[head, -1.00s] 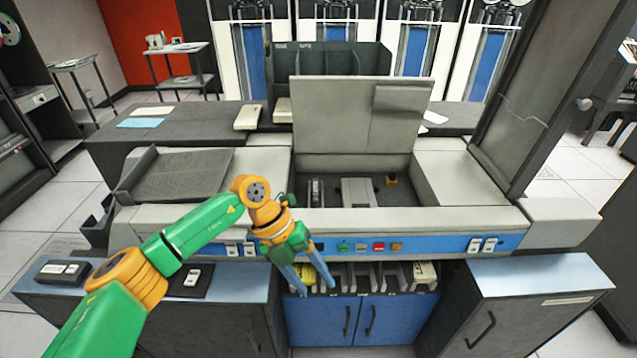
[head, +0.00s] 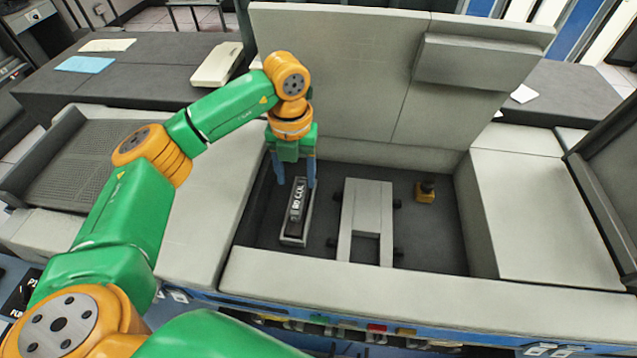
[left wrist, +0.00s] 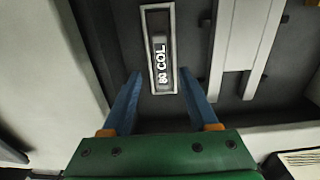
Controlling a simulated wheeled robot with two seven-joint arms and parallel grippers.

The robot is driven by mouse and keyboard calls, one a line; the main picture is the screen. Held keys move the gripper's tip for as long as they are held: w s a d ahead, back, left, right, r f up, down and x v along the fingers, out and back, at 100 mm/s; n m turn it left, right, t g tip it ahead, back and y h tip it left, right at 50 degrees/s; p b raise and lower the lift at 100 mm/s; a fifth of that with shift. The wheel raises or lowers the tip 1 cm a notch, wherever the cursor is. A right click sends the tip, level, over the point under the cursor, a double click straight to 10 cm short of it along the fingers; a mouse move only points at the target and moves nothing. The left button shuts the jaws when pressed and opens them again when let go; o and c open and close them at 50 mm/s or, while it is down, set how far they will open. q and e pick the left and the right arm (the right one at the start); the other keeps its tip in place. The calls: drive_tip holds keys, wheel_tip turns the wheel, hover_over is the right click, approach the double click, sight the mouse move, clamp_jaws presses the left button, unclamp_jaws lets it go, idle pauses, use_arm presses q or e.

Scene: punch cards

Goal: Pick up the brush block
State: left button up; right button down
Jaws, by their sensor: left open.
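The brush block (head: 297,208) is a dark block marked "80 COL" in a light rectangular frame on the dark floor of the open machine bay. It also shows in the left wrist view (left wrist: 160,62), ahead of my fingertips and between their lines. My left gripper (head: 296,184) is open and points down over the far end of the block. In the left wrist view its two blue fingers (left wrist: 169,84) are spread on either side of the block, with nothing between them held. Whether the fingers touch the frame cannot be told. My right gripper is not in view.
A pale grey slotted block (head: 366,205) stands right of the brush block, and a small yellow piece with a dark knob (head: 425,192) lies further right. The raised lid (head: 380,80) stands behind the bay. The front wall (head: 400,290) borders it.

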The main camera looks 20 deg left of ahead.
sight(298, 196)
use_arm(q)
drive_tip(key=shift+w+f, duration=0.4)
drive_tip(key=shift+f, duration=0.05)
drive_tip(key=shift+s+f+p, duration=0.2)
drive_tip(key=shift+p, duration=0.15)
drive_tip(key=shift+s+d+f+p, duration=0.1)
drive_tip(key=shift+s+f+p, duration=0.3)
drive_tip(key=shift+f, duration=0.15)
drive_tip(key=shift+s+d+f+p, duration=0.1)
drive_tip(key=shift+s+f+p, duration=0.25)
drive_tip(key=shift+f, duration=0.2)
drive_tip(key=f, duration=0.3)
drive_tip(key=shift+w, duration=0.2)
drive_tip(key=shift+w+f, duration=0.3)
drive_tip(key=shift+s+r, duration=0.15)
clamp_jaws()
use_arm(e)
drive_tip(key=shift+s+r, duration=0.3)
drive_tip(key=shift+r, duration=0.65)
